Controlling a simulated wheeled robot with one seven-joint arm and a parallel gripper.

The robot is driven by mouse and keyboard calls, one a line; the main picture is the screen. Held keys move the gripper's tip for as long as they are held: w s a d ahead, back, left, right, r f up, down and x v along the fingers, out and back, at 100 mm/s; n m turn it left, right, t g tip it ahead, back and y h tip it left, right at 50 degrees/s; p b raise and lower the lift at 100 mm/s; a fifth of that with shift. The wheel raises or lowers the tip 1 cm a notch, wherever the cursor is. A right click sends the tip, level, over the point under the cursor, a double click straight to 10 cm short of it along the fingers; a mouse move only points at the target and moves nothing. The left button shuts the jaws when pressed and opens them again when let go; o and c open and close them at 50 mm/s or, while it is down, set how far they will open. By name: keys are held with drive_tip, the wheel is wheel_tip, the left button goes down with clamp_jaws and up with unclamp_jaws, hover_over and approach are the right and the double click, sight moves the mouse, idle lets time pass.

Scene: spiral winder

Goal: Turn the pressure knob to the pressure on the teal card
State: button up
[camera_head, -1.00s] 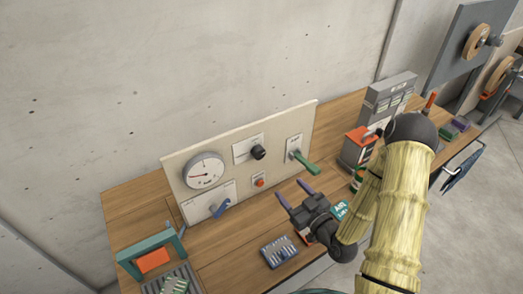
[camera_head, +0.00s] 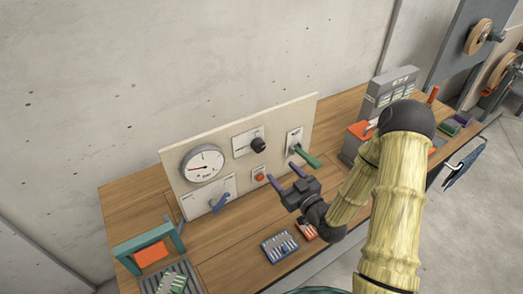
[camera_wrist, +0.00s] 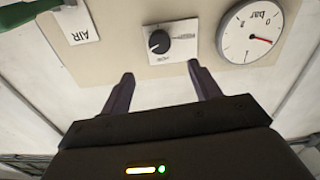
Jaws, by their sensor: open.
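The pressure knob is a black round knob (camera_head: 257,146) on a white plate on the upright cream panel. In the wrist view the knob (camera_wrist: 158,42) lies just beyond my fingertips, between their lines. My gripper (camera_head: 281,172) is open and empty, with its two purple fingers pointing at the panel; in the wrist view the fingers (camera_wrist: 160,70) are spread apart and do not touch the knob. The round white bar gauge (camera_head: 203,163) is left of the knob; its red needle also shows in the wrist view (camera_wrist: 252,30). The teal card is not visible now.
The panel also carries a green AIR lever (camera_head: 306,156), a red button (camera_head: 260,174) and a blue lever (camera_head: 220,202). A grey and orange machine (camera_head: 360,140) stands right.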

sight(261, 148)
drive_tip(key=p+x, duration=0.5)
drive_tip(key=x, duration=0.7)
drive_tip(key=shift+r, duration=0.2)
drive_tip(key=shift+w+a+f, duration=0.15)
drive_tip(key=shift+w+a, duration=0.15)
drive_tip(key=shift+w, duration=0.1)
drive_tip(key=c, duration=1)
